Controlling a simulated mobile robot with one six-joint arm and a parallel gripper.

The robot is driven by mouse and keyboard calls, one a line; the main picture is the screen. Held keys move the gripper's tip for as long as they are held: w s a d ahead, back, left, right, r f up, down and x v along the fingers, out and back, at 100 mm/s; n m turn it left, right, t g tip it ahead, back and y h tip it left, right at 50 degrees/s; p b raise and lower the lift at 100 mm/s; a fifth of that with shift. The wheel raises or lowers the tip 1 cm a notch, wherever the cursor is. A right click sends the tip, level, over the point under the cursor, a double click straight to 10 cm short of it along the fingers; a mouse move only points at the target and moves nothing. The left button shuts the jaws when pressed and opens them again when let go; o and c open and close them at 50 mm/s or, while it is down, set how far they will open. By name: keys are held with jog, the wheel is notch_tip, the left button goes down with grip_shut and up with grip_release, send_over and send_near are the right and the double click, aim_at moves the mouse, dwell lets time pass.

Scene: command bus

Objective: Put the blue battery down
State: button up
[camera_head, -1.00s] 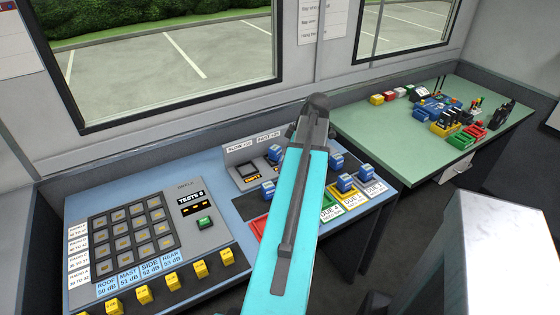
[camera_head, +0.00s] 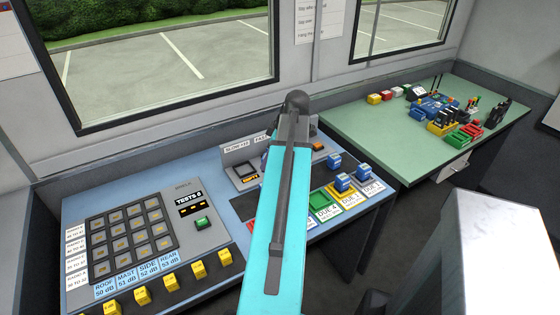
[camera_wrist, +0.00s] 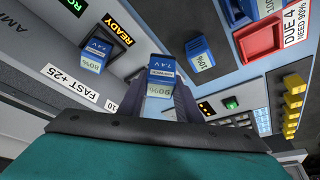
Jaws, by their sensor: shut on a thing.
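My gripper (camera_wrist: 160,99) is shut on a blue battery (camera_wrist: 161,70) in the wrist view. The held battery has white labels reading 7.4V and 90%. It is in front of the grey charger panel, and I cannot tell its height above it. Another blue battery (camera_wrist: 88,50) is at the charger, near the READY sign (camera_wrist: 118,34) and the FAST +25 label (camera_wrist: 78,86). A further blue battery (camera_wrist: 199,53) is on the blue desk side. In the head view my arm hides my gripper and the held battery.
Batteries (camera_head: 343,182), (camera_head: 364,170) and (camera_head: 334,160) stand on the desk's right side. A red tray (camera_wrist: 262,41) shows in the wrist view. Keypad (camera_head: 132,228) and yellow blocks (camera_head: 170,283) are on the left.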

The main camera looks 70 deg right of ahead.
jog(key=w+a+r, duration=0.3)
jog(key=w+a, duration=0.9)
jog(key=w, duration=0.3)
jog(key=w+a+r, duration=0.2)
jog(key=w+a, duration=1)
jog(key=w, duration=0.2)
jog(key=w+a+r, duration=0.2)
jog(key=w+a, duration=0.1)
jog(key=a, duration=0.8)
jog(key=w+a+r+m, duration=0.1)
jog(key=w+a, duration=0.3)
jog(key=a, duration=0.6)
jog(key=w+a+r, duration=0.2)
jog(key=w+a, duration=0.1)
jog(key=a, duration=0.8)
jog(key=shift+w+a+r+m+h, duration=0.3)
jog(key=shift+w+a+r, duration=0.05)
jog(key=shift+r, duration=0.05)
jog(key=shift+d, duration=0.15)
